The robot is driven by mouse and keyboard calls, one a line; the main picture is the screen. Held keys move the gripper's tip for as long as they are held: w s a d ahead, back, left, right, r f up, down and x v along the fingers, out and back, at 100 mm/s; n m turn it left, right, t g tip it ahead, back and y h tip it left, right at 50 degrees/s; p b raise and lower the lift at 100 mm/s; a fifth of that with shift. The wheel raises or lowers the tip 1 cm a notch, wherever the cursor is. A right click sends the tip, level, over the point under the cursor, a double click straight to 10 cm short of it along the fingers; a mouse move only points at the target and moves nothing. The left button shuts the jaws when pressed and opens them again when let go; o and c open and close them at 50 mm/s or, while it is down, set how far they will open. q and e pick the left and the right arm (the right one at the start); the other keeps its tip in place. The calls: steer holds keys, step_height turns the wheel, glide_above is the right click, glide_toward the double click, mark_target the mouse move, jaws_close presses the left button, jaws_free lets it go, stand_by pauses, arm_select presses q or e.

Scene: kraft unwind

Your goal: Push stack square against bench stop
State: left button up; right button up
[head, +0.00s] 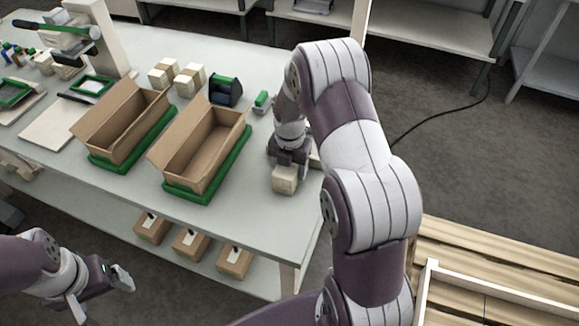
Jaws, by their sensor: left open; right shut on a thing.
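A small tan stack (285,180) sits at the right end of the grey bench, near its front right corner. My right gripper (286,163) comes down from above and is shut on this stack; its fingers partly hide the top. A pale strip at the bench's right edge (316,156), just right of the gripper, may be the bench stop; my arm hides much of it. I cannot tell whether the stack touches it. My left gripper (119,284) is open and empty, low at the left, in front of the bench and away from the stack.
Two open cardboard boxes (203,152) (122,120) stand in green trays left of the stack. Behind them are tan bundles (190,80), a black-and-green dispenser (225,91) and a small green item (262,101). Cartons (191,243) sit on the lower shelf. A wooden pallet (500,265) lies right.

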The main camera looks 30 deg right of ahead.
stand_by(0.8)
steer(key=o, duration=1.1)
steer(key=shift+f, duration=0.1)
steer(key=shift+o, duration=0.2)
step_height(320, 180, up, 13)
steer(key=shift+f+b, duration=0.1)
steer(key=shift+b, duration=0.2)
